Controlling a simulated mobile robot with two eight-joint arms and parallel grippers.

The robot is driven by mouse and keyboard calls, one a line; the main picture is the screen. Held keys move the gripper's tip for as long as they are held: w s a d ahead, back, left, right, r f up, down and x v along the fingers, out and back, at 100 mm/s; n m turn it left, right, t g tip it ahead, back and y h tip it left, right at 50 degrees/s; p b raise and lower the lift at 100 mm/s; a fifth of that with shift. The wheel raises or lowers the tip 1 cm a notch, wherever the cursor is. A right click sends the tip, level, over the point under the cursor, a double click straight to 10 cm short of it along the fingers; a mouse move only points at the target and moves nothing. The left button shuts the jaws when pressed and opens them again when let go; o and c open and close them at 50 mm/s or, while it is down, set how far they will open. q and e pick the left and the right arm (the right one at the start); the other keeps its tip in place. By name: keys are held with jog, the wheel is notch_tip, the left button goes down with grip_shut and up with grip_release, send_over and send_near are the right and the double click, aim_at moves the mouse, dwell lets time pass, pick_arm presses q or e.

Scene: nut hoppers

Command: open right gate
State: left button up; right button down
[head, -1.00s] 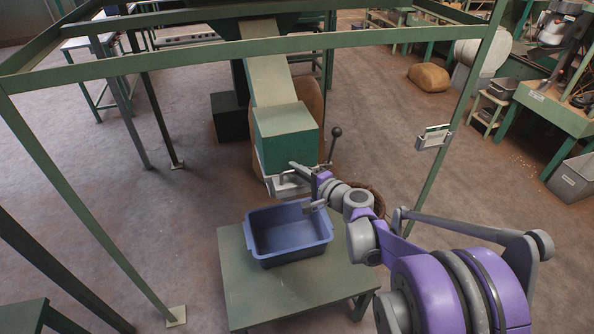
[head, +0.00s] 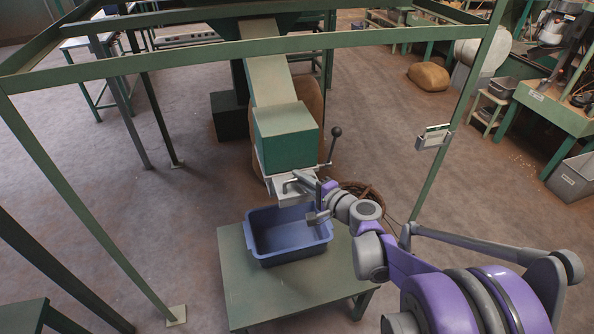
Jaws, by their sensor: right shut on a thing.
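The hopper's sloping chute ends in a green box (head: 287,138) in the middle of the head view. A pale metal gate plate (head: 277,186) with a small bar handle sits at the box's lower front edge. My right gripper (head: 308,196) reaches in from the lower right and is shut on the gate's handle; its fingers hide part of the grip. A lever with a dark ball knob (head: 336,132) stands upright at the box's right side. My left gripper is out of view.
A blue bin (head: 289,250), seemingly empty, stands on a green table (head: 240,290) below the gate. A green frame rail (head: 250,46) crosses in front, with a post (head: 447,150) at the right. A sack (head: 429,76) lies behind.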

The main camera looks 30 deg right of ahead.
jog(key=s, duration=0.3)
jog(key=s+a, duration=0.1)
jog(key=s, duration=0.2)
jog(key=shift+a, duration=0.2)
jog(key=c, duration=0.9)
grip_release()
jog(key=shift+s, duration=0.1)
jog(key=p+v, duration=0.1)
jog(key=v, duration=0.9)
jog(key=shift+s+r, duration=0.1)
jog(key=shift+s, duration=0.25)
